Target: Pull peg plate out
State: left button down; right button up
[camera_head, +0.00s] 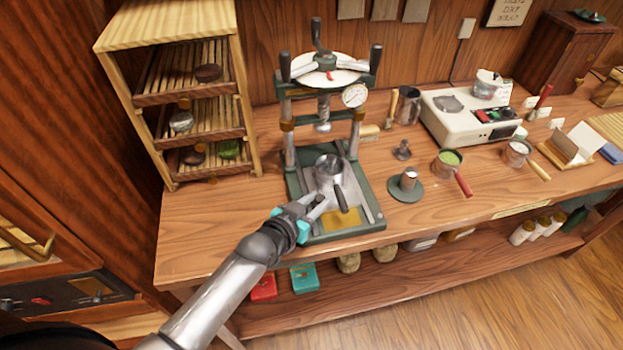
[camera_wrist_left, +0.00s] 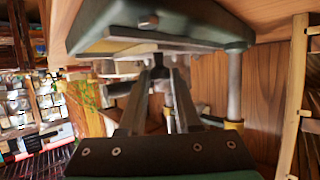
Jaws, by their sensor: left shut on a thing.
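The green press (camera_head: 372,212) stands on the wooden counter, with a steel mould cup (camera_head: 328,168) and its dark handle (camera_head: 341,199) over its bed. A yellowish patch (camera_head: 341,219) shows at the front of the bed. My left gripper (camera_head: 318,203) is low at the front left of the bed, beside the handle. In the left wrist view its fingers (camera_wrist_left: 158,78) close together on something small and dark. This seems to be part of the peg plate, but the fingers hide most of it. My right gripper is not in view.
A wooden rack (camera_head: 180,95) with tea cakes stands left of the press. The counter's front left is clear.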

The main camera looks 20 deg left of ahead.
pick_arm(q)
jog(key=shift+s+d, duration=0.4)
jog(key=shift+s, duration=0.3)
jog(key=c, duration=0.6)
grip_release()
jog(key=shift+w, duration=0.1)
jog(key=p+v, duration=0.2)
jog(key=v, duration=1.3)
jog(key=shift+a, duration=0.15)
